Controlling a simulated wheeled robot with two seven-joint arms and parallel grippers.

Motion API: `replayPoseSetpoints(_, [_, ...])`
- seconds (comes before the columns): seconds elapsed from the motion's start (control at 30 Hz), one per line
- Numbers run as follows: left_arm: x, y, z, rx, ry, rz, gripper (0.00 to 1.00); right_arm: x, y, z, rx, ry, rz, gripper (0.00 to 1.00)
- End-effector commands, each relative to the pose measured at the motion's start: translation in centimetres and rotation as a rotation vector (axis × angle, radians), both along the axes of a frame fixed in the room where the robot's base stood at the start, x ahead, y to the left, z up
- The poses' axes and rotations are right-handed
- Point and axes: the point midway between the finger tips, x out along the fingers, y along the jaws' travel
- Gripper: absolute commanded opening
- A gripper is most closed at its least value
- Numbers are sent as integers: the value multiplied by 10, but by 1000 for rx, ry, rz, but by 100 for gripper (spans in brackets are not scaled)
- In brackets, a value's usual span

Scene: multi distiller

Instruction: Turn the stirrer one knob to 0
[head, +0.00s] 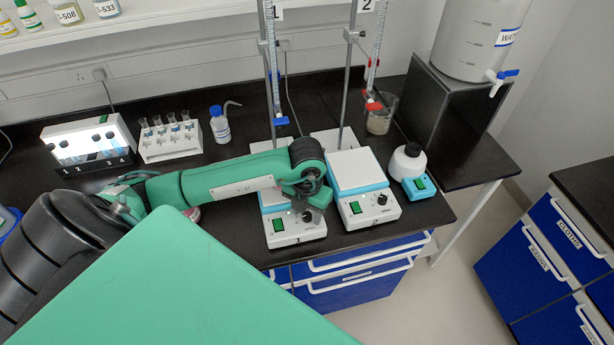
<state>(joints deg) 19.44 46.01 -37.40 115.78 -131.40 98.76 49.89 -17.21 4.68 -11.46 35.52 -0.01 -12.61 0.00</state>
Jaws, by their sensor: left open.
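Stirrer one (291,238) is the left of two white and blue stirrers on the black bench, below the burette marked 1. Its front panel has a green display (279,226) and a dark knob (307,217) at the right. My left arm reaches in from the left over the stirrer's plate and hides most of its top. My left gripper (308,209) points down at the knob, with its tips close to it. The jaws are open. I cannot tell whether they touch the knob, and its setting is not readable. My right gripper is not in view.
Burette stands rise behind. A test-tube rack (171,141) and wash bottle (220,125) stand at the back left. The bench's front edge is close below the stirrers.

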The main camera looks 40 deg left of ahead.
Motion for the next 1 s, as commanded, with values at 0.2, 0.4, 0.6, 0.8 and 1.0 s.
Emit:
replayPoseSetpoints(0.2, [1,1,28,1,-7,-2,46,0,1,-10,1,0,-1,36])
replayPoseSetpoints(0.4, [2,0,76,0,-9,-1,46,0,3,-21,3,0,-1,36])
replayPoseSetpoints(0.6, [1,0,115,1,-5,0,46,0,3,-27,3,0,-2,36])
replayPoseSetpoints(0.8, [1,0,132,0,-3,0,46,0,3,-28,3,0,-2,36])
replayPoseSetpoints(1.0, [0,0,136,0,0,0,46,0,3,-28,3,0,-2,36])
